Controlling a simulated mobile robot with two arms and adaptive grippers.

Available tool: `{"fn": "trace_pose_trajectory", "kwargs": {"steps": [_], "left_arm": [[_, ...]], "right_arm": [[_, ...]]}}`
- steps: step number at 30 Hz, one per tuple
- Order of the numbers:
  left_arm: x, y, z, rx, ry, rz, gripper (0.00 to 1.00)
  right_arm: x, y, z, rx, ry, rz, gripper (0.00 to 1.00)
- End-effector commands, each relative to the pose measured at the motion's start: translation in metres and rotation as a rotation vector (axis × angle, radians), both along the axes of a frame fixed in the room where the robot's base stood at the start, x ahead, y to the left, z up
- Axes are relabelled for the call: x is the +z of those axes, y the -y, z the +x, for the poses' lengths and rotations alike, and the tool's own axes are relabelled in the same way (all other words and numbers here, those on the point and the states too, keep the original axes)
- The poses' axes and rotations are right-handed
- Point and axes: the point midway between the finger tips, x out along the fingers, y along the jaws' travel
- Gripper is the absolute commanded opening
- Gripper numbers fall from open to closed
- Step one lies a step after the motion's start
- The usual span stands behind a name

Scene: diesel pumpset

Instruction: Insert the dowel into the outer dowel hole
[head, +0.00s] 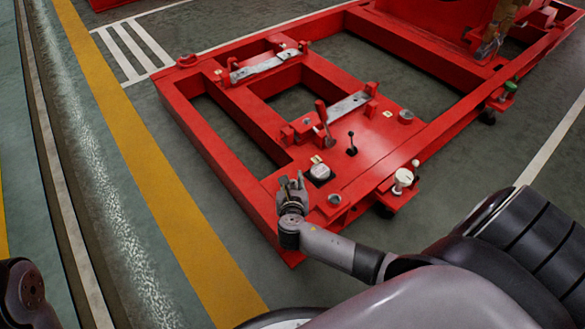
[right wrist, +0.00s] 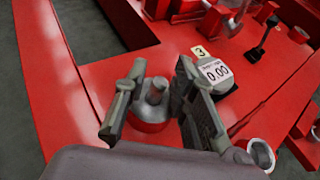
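My right gripper (head: 291,180) is over the near corner of the red frame in the head view. In the right wrist view its fingers (right wrist: 160,70) are apart, one on each side of a short grey pin (right wrist: 156,90), which I take to be the dowel. The pin stands upright in a round grey-topped red boss; I cannot tell whether either finger touches it. A grey ring with an opening (right wrist: 262,153) lies to the right of the gripper and also shows in the head view (head: 335,199). I cannot tell which hole is the outer dowel hole. My left gripper is out of view.
A black lever (head: 351,144), a red-handled lever (head: 322,113) and a white knob (head: 403,179) stand on the red frame (head: 385,145). Floor with a yellow stripe (head: 150,165) lies left.

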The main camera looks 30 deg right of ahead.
Motion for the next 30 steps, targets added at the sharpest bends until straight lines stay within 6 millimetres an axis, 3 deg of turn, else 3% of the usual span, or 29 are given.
{"fn": "trace_pose_trajectory", "kwargs": {"steps": [3, 16, 30], "left_arm": [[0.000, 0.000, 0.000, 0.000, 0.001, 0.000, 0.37], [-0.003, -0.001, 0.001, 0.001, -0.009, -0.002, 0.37], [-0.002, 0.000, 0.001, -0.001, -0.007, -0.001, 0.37]], "right_arm": [[0.000, 0.000, 0.000, 0.000, 0.000, 0.000, 0.35], [0.003, -0.006, -0.008, 0.001, 0.000, 0.002, 0.35], [0.038, -0.053, -0.078, 0.001, -0.002, 0.003, 0.35]]}}
